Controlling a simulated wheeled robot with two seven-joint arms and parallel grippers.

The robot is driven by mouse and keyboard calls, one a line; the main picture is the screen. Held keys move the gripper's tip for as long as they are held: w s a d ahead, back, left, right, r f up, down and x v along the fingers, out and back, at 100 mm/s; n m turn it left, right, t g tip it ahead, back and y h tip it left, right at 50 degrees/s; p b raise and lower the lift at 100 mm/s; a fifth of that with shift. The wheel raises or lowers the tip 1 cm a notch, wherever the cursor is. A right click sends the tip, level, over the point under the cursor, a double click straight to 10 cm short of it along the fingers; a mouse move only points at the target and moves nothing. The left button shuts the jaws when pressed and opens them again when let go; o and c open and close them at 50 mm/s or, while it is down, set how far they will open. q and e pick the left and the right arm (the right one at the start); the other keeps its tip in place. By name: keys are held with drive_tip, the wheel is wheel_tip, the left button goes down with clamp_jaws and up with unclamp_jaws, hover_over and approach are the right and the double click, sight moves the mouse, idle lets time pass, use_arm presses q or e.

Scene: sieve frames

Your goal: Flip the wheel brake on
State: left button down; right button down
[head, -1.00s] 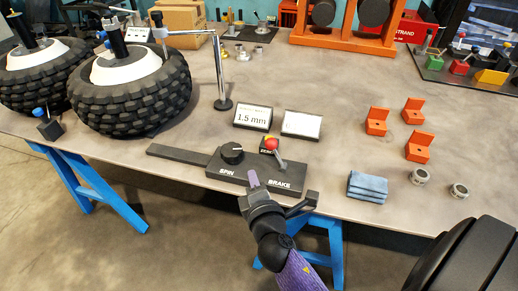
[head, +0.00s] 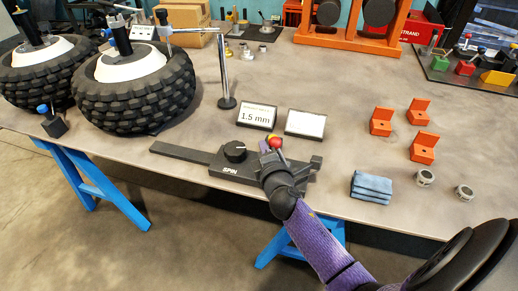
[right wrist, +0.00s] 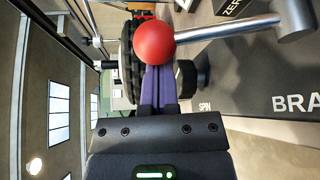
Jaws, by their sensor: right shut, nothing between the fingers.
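The black control box (head: 219,172) lies near the table's front edge, with a round SPIN knob (head: 235,152) on its left part. The brake lever has a red ball (head: 275,142) at its end; in the head view my right gripper hides most of the lever. My right gripper (head: 266,150) is shut and empty, over the brake side of the box. In the right wrist view the red ball (right wrist: 155,42) overlaps the tips of the purple fingers (right wrist: 160,88), and the metal lever (right wrist: 232,27) runs right from it. I cannot tell whether they touch. My left gripper is not in view.
Two knobby tires (head: 135,98) stand at the left. A metal post (head: 225,75), a 1.5 mm sign (head: 257,116) and a blank card (head: 305,123) stand behind the box. A folded blue cloth (head: 371,186) and orange brackets (head: 424,147) lie to the right.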

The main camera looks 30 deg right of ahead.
use_arm(q)
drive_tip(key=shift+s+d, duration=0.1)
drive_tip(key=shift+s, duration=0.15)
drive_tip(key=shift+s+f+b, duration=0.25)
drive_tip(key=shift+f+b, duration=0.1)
drive_tip(key=shift+b, duration=0.05)
use_arm(e)
drive_tip(key=shift+s+d+r+m, duration=0.15)
drive_tip(key=shift+s+m, duration=0.05)
drive_tip(key=shift+m, duration=0.1)
